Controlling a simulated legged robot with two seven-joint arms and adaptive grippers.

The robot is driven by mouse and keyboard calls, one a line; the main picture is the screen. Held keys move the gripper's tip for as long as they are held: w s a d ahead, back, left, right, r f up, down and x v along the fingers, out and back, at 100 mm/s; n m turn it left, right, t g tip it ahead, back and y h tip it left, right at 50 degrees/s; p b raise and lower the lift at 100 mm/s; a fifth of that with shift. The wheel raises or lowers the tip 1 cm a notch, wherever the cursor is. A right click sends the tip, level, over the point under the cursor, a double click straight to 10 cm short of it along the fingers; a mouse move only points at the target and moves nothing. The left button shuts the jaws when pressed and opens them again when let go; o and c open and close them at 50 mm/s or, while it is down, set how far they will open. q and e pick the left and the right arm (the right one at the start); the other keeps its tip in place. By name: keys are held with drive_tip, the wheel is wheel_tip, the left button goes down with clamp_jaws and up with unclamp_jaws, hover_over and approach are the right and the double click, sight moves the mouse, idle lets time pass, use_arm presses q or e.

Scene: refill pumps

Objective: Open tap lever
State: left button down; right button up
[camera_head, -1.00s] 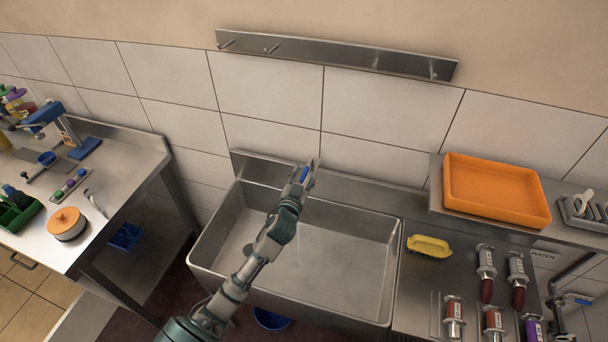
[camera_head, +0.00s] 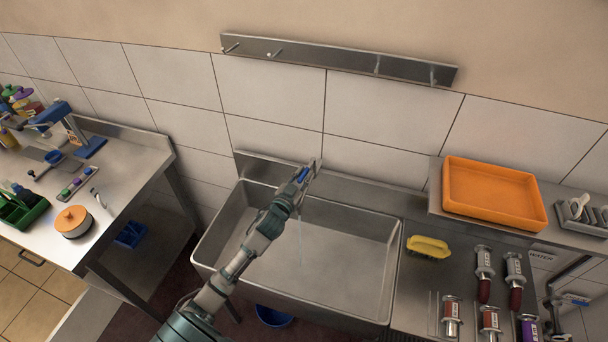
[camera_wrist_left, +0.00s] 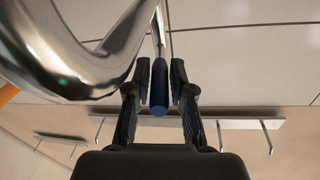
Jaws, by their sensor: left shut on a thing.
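My left gripper (camera_head: 311,171) is at the back edge of the sink (camera_head: 350,270), near the wall tiles. In the left wrist view, the tap lever (camera_wrist_left: 159,88) is a thin metal rod with a blue grip, and its blue end sits between the two black fingers of my left gripper (camera_wrist_left: 160,85), which are shut on it. A bit of blue shows at the fingers in the head view. The chrome tap spout (camera_wrist_left: 75,60) curves close by on the left in the wrist view. A thin pale water stream (camera_head: 300,245) falls into the sink. My right gripper is out of view.
A yellow brush (camera_head: 428,246) lies on the counter right of the sink. An orange tray (camera_head: 490,195) stands on the raised shelf, with several syringe-like bottles below it. A steel hook rail (camera_head: 335,60) runs along the wall. The left table (camera_head: 120,180) holds various tools.

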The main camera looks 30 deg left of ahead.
use_arm(q)
drive_tip(key=c, duration=1)
unclamp_jaws()
drive_tip(key=shift+a, duration=0.1)
drive_tip(key=s+d, duration=0.1)
drive_tip(key=s, duration=1.1)
drive_tip(key=shift+f, duration=0.2)
